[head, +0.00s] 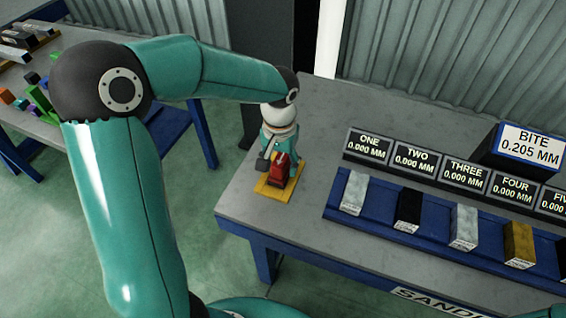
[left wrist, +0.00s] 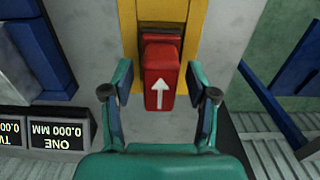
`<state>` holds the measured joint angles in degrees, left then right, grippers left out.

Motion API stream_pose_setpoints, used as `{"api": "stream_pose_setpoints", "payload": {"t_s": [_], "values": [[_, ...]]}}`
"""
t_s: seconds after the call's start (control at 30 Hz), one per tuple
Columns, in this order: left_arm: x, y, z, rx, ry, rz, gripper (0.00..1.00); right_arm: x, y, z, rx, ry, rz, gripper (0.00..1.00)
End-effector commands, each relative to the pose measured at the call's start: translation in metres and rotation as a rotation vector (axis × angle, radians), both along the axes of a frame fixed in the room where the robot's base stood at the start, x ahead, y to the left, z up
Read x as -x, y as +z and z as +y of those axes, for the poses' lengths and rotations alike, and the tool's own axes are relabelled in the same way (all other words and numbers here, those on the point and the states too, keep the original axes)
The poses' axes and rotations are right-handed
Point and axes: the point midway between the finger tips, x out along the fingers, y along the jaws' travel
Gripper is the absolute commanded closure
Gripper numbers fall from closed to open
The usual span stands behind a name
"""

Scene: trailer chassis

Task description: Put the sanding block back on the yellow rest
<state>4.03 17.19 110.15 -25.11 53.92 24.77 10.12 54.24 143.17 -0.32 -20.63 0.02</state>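The red sanding block (head: 280,172) stands over the yellow rest (head: 264,190) at the near left of the grey bench. In the left wrist view the block (left wrist: 160,82) has a white arrow on it and lies in line with the yellow rest (left wrist: 193,38). My left gripper (left wrist: 158,78) is open, with one finger on each side of the block. A small gap shows between each finger and the block. The left gripper also shows in the head view (head: 279,160), coming down from above. My right gripper is out of view.
A blue rack (head: 430,222) holds several sample blocks, with number displays (head: 415,158) behind it. A larger display reading BITE 0,205 MM (head: 530,146) stands at the back right. Another bench (head: 75,45) with small coloured pieces is at the far left.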

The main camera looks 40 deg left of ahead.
Motion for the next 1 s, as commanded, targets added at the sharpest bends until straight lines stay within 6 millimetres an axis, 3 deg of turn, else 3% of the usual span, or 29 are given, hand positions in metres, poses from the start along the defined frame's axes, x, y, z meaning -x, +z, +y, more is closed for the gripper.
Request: {"api": "stream_pose_setpoints", "payload": {"t_s": [0.37, 0.8, 1.0], "values": [[-0.001, 0.011, 0.0, 0.0, -0.001, -0.001, 0.42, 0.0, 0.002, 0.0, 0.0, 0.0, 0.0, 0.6], [-0.001, 0.093, -0.001, 0.0, -0.001, -0.005, 0.42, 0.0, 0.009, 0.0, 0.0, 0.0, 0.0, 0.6], [-0.001, 0.117, -0.001, 0.0, -0.002, -0.001, 0.42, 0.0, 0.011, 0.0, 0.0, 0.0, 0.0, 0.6]]}}
